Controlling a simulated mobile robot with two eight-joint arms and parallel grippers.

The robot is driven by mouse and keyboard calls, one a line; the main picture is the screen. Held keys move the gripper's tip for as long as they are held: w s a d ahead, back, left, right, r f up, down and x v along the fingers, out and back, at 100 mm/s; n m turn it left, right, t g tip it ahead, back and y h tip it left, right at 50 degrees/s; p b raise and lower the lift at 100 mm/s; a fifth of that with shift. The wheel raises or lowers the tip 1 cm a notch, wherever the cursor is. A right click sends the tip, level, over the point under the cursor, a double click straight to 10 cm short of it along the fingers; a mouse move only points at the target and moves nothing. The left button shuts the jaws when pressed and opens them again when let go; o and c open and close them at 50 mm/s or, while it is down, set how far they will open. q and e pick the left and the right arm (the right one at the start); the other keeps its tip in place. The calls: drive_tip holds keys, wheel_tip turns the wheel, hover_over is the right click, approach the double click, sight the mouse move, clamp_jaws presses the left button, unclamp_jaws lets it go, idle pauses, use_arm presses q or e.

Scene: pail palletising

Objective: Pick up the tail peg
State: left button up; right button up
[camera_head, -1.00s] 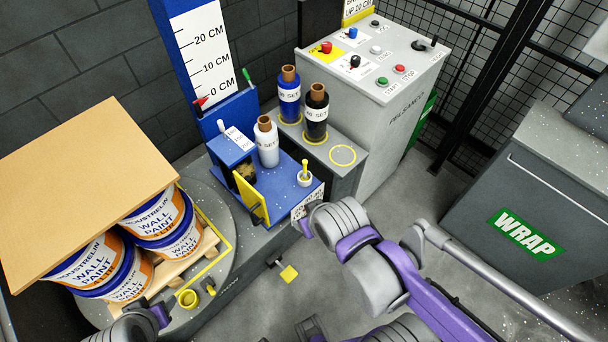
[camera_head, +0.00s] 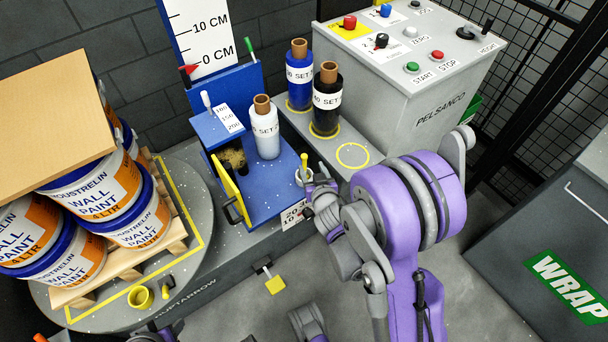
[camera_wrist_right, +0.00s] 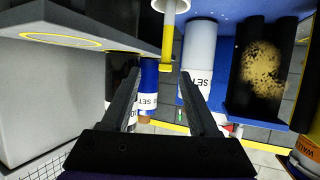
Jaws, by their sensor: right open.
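A thin yellow peg (camera_head: 304,162) stands upright in a small white cup on the blue carriage shelf, at its right front corner. My right gripper (camera_head: 315,183) is right beside it and partly covers the cup. In the right wrist view the peg (camera_wrist_right: 167,48) hangs down from the white cup (camera_wrist_right: 171,5) at the top. The open fingers (camera_wrist_right: 158,75) reach toward its end, one on each side in the picture, with nothing held. I cannot tell how far the peg is from the fingertips in depth.
A white film roll (camera_head: 264,135) stands close behind the peg. Blue (camera_head: 298,80) and black (camera_head: 326,100) rolls stand on the grey stand. The control cabinet (camera_head: 400,105) is at the right. The pallet (camera_head: 165,250) of paint pails is on the turntable at left.

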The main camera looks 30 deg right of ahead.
drive_tip(key=b+x, duration=0.1)
drive_tip(key=x, duration=0.9)
drive_tip(key=shift+w+a, duration=0.35)
drive_tip(key=shift+w, duration=0.05)
drive_tip(key=shift+r, duration=0.15)
clamp_jaws()
idle(0.7)
